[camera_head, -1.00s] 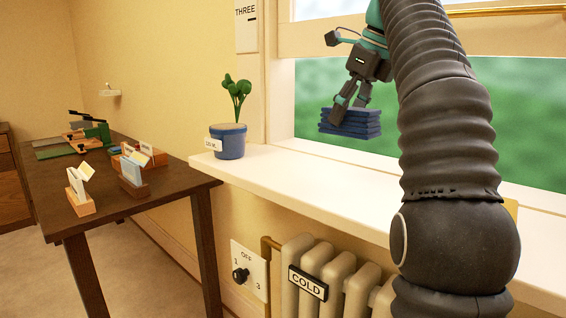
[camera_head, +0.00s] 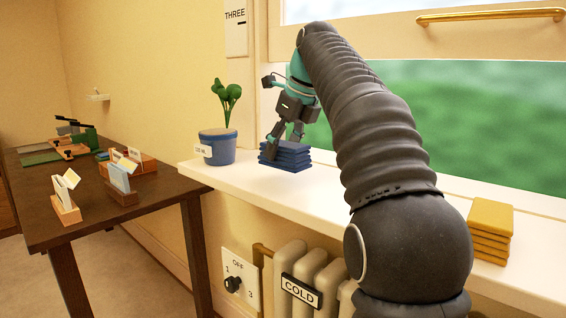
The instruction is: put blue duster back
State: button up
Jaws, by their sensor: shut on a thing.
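The blue duster (camera_head: 285,157) is a folded, layered stack of dark blue cloth. It is at the white window sill (camera_head: 340,190), just right of the potted plant. My gripper (camera_head: 286,138) comes down from above and is shut on the blue duster. The duster looks level and very low over the sill; I cannot tell for sure whether it touches.
A blue pot (camera_head: 218,148) with a green plant stands close left of the duster. A yellow folded stack (camera_head: 490,230) lies on the sill at the right. The sill between is clear. A brown desk (camera_head: 100,205) with card holders stands left. A radiator (camera_head: 318,262) is below.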

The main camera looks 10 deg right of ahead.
aim_at(289, 144)
jog(key=shift+f+b, duration=0.5)
jog(key=shift+f, duration=1.2)
jog(key=shift+f, duration=0.1)
jog(key=o, duration=1.1)
jog(key=p+v, duration=0.1)
jog(key=v, duration=0.4)
jog(key=shift+r, duration=0.3)
jog(key=shift+v, duration=1.1)
